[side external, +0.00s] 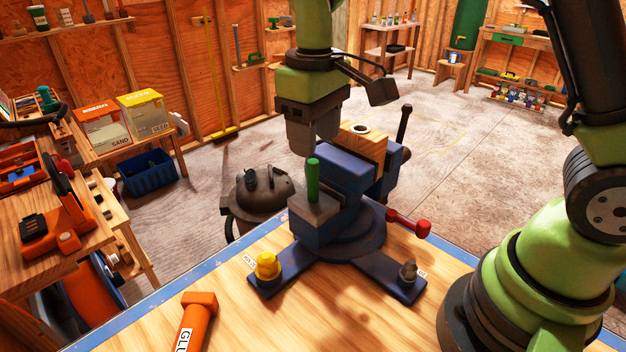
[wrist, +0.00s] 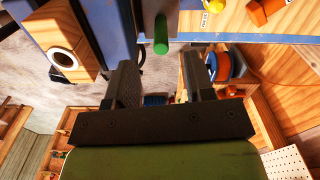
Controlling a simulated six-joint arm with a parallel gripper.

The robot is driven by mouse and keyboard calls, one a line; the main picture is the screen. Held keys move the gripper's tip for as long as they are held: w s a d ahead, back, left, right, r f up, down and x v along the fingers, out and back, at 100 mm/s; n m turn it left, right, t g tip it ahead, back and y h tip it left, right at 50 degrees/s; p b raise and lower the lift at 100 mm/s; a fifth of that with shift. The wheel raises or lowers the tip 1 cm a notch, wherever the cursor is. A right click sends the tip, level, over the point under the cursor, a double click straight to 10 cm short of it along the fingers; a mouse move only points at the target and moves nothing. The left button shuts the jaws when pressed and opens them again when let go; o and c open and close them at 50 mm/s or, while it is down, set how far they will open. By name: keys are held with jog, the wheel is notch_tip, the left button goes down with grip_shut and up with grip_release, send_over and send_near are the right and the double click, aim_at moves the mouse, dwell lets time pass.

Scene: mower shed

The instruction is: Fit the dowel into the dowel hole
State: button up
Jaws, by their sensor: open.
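The green dowel (side external: 313,182) stands upright on the grey flat top at the near end of the blue vise (side external: 335,165). It also shows in the wrist view (wrist: 161,38), just beyond and roughly midway between the fingertips. My gripper (side external: 313,150) points down above the dowel, open and empty, its fingertips close to the dowel's top. The dowel hole (side external: 361,128) is a pale-rimmed dark opening in the top of a wooden block (side external: 372,146) held in the vise, behind and right of the dowel. In the wrist view, the hole (wrist: 64,60) lies left of my gripper (wrist: 160,62).
The vise sits on the wooden bench (side external: 360,325). A red-ended handle (side external: 408,223) sticks out right. An orange glue bottle (side external: 195,322) lies at the front left.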

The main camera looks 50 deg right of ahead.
aim_at(313, 161)
notch_tip(313, 161, down, 7)
jog(key=shift+f, duration=0.1)
dwell(0.3)
jog(key=shift+w, duration=0.1)
grip_shut()
